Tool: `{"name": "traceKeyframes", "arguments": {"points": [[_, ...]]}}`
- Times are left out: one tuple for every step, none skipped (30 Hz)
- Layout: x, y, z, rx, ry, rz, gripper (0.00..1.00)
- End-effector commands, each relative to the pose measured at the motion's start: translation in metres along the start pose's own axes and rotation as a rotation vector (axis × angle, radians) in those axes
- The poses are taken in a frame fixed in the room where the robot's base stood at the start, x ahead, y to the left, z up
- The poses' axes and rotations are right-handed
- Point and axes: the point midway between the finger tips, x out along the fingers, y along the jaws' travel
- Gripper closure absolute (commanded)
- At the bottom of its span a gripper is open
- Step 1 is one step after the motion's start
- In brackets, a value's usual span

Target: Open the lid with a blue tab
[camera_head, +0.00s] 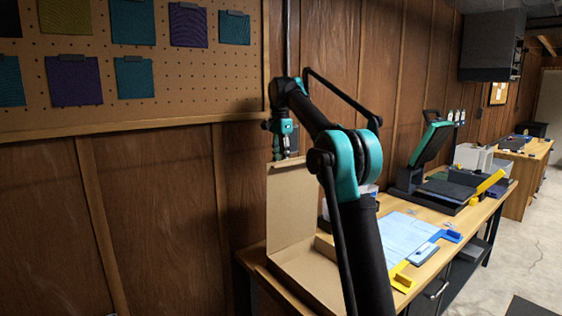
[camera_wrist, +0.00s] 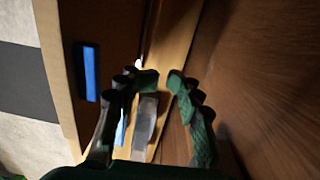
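A cardboard box (camera_head: 318,278) lies on the near end of the workbench, its lid (camera_head: 291,205) standing up, roughly vertical, near the wooden wall. In the wrist view, a blue tab (camera_wrist: 89,72) shows on a dark brown panel that looks like the shaded lid (camera_wrist: 76,30). My gripper (camera_wrist: 163,82) is open, with a gap between its green and black fingers and nothing held. Its left finger is to the right of the tab; I cannot tell if it touches the panel. In the head view, my gripper (camera_head: 285,148) is at the lid's top edge, its fingertips hidden.
The wooden wall (camera_wrist: 260,70) is close on my gripper's right. A blue sheet (camera_head: 404,236) with blue and yellow corner pieces lies right of the box, and a black and teal press (camera_head: 432,150) stands farther along. A pegboard (camera_head: 200,85) holds fabric swatches.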

Motion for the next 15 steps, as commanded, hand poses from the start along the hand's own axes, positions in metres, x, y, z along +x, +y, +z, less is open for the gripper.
{"name": "traceKeyframes", "arguments": {"points": [[0.000,0.000,0.000,0.000,0.000,0.000,0.69],[0.000,0.000,0.000,0.000,0.000,0.000,0.69],[0.000,0.000,0.000,0.000,0.000,0.000,0.69],[0.000,0.000,0.000,0.000,0.000,0.000,0.69],[0.000,0.000,0.000,0.000,0.000,0.000,0.69],[0.000,0.000,0.000,0.000,0.000,0.000,0.69],[-0.001,0.000,0.000,0.000,0.000,0.000,0.69],[-0.002,0.000,0.000,0.000,0.000,0.000,0.69],[-0.003,0.000,0.000,0.000,0.000,0.000,0.69],[-0.005,0.000,0.000,0.000,0.000,0.000,0.69],[-0.008,0.000,0.000,0.000,0.000,0.000,0.69],[-0.012,0.000,0.000,0.000,0.000,0.000,0.69],[-0.015,-0.001,0.000,0.000,0.000,0.000,0.69],[-0.019,0.000,0.000,0.000,0.000,0.000,0.69],[-0.024,0.000,0.000,0.000,0.000,0.000,0.69]]}}
